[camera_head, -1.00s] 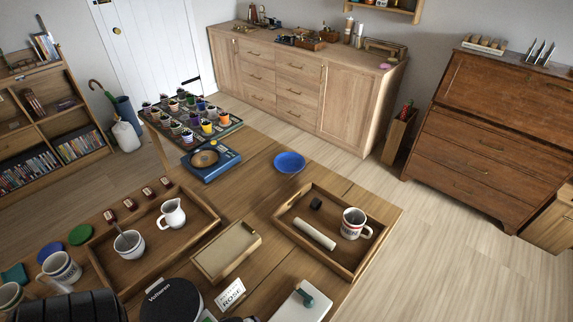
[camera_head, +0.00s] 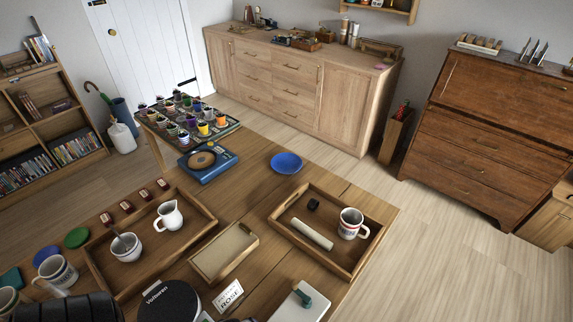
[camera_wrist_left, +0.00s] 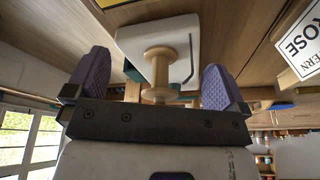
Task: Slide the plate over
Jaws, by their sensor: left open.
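A round blue plate (camera_head: 286,163) lies on the wooden table (camera_head: 330,180) near its far edge, with bare wood around it. My left gripper (camera_wrist_left: 157,72) shows in the left wrist view with its two purple-padded fingers spread apart. A pale wooden spool-shaped knob (camera_wrist_left: 158,62) on a white slab (camera_wrist_left: 130,42) appears between the fingers in that view. I cannot tell how near it is. The fingers do not show in the head view. My right gripper is not in view.
A right tray (camera_head: 346,270) holds a mug (camera_head: 351,223) and a pale cylinder (camera_head: 311,234). A left tray (camera_head: 206,209) holds a jug (camera_head: 169,215) and a cup (camera_head: 126,247). A blue device (camera_head: 208,162) stands left of the plate. A ROSE card (camera_head: 229,296) stands in front.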

